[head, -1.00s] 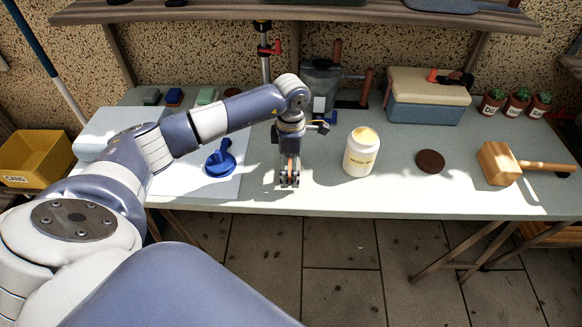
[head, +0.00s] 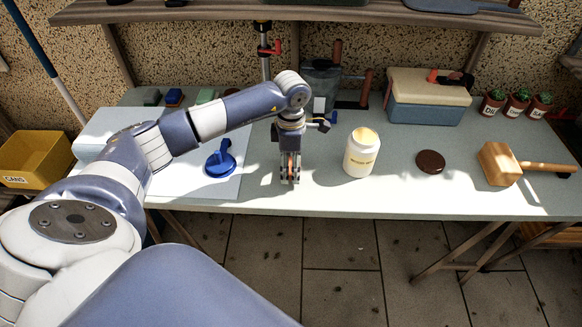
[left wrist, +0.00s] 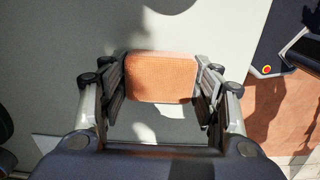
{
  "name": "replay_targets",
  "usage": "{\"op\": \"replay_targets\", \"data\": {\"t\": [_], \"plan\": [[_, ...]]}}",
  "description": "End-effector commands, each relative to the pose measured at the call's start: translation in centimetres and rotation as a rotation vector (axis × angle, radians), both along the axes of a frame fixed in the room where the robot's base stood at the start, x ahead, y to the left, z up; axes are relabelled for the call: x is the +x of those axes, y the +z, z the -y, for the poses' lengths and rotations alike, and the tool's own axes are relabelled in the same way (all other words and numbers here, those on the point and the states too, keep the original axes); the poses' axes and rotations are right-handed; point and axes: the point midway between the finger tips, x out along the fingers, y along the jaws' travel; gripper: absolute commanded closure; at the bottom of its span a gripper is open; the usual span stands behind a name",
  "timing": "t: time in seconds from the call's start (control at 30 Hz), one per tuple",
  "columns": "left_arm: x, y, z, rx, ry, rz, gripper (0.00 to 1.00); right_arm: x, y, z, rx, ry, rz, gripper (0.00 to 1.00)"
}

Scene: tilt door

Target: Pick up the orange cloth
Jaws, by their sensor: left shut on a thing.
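The orange cloth (left wrist: 161,77) is a small folded pad with rounded corners. In the left wrist view it sits between the fingers of my left gripper (left wrist: 160,84), which touch it on both sides. My left gripper is shut on the cloth. In the head view my left gripper (head: 290,178) points down at the front middle of the table (head: 325,190), and only a sliver of orange shows between its fingers. I cannot tell whether the cloth touches the tabletop. My right gripper is not in view.
A white jar (head: 362,154) stands open just right of my left gripper, with a brown lid (head: 430,161) beyond it. A wooden mallet (head: 500,164) lies farther right. A blue suction-cup-like tool (head: 221,163) is to the left. A toolbox (head: 427,98) stands behind.

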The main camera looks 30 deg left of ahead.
Motion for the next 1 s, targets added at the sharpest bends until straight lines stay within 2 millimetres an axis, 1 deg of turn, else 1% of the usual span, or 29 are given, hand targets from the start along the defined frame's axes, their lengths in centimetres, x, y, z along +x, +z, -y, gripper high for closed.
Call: {"op": "replay_targets", "data": {"t": [0.13,0.17,0.27,0.6,0.7,0.83,1.0], "plan": [[0.2,2.3,-0.1,0.001,0.0,0.008,0.58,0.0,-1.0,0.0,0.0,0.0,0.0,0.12],[0.0,2.6,0.1,0.002,-0.001,0.005,0.58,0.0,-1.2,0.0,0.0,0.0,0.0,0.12],[-1.6,2.5,1.7,0.001,-0.006,0.001,0.58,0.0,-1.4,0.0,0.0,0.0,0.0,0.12],[-7.4,3.3,7.8,0.0,-0.007,0.002,0.58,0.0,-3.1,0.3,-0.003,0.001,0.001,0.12],[-8.8,3.5,9.4,0.0,-0.006,0.004,0.58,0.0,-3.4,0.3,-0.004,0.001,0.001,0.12],[-10.1,3.8,10.7,0.0,-0.002,0.002,0.58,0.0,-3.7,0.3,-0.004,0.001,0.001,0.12],[-10.9,4.0,11.5,0.001,-0.001,0.002,0.58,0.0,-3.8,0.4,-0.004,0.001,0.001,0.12]]}}
